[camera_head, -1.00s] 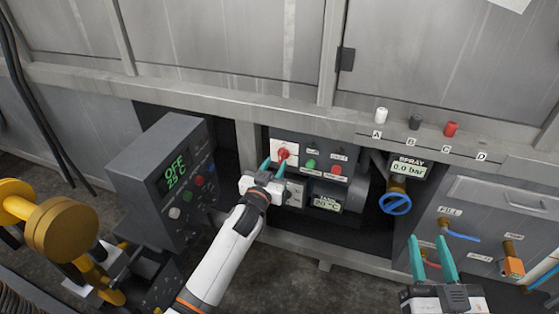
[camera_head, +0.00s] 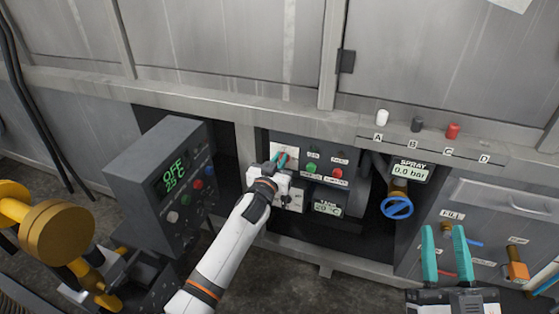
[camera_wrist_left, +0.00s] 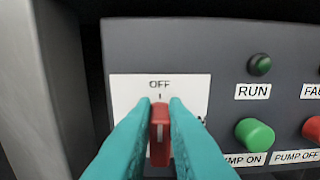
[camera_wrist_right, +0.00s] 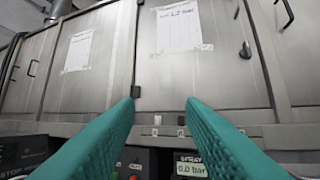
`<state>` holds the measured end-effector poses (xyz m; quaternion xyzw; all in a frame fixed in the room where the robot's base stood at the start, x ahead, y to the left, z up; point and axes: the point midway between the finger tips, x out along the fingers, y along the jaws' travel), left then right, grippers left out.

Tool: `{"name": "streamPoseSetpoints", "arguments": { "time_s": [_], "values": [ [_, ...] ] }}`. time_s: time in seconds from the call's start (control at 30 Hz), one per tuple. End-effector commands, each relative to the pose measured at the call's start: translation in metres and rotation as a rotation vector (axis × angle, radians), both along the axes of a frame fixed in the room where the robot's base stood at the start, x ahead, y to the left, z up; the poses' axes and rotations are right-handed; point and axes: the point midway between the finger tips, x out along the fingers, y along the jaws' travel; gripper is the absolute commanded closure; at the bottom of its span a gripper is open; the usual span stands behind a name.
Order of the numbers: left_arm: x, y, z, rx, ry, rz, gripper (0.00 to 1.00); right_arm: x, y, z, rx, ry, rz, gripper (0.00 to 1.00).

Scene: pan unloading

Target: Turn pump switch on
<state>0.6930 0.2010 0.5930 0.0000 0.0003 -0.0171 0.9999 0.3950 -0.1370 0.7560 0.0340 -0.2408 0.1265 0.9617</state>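The pump switch is a red rotary handle (camera_wrist_left: 159,130) on a white plate (camera_wrist_left: 125,90). Its handle stands upright, in line with the mark under "OFF". My left gripper (camera_wrist_left: 160,108) has its teal fingers on both sides of the handle, at or very close to its sides. In the head view the left gripper (camera_head: 281,160) is at the switch on the dark panel (camera_head: 320,150) and covers most of it. My right gripper (camera_head: 445,232) is open and empty in front of the cabinet at the lower right.
A green PUMP ON button (camera_wrist_left: 255,134) and a red PUMP OFF button (camera_wrist_left: 313,128) sit right of the switch. A grey control box (camera_head: 150,170) reading OFF stands left. A blue valve wheel (camera_head: 397,208) is under the SPRAY display reading 0.0 bar (camera_head: 409,171).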

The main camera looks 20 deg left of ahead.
Motion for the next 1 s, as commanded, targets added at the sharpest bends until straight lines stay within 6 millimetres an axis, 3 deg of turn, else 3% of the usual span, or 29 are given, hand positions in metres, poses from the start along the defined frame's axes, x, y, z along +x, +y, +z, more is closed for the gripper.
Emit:
{"name": "streamPoseSetpoints", "arguments": {
  "time_s": [0.47, 1.0],
  "values": [
    [0.000, -0.002, 0.001, 0.095, -0.003, 0.000, 1.00, 0.005, -0.001, -0.010, -0.022, 0.077, -0.006, 0.64],
    [0.000, -0.010, -0.002, 0.566, -0.019, 0.000, 1.00, 0.014, -0.004, -0.044, -0.084, 0.304, -0.018, 0.64]
  ]
}}
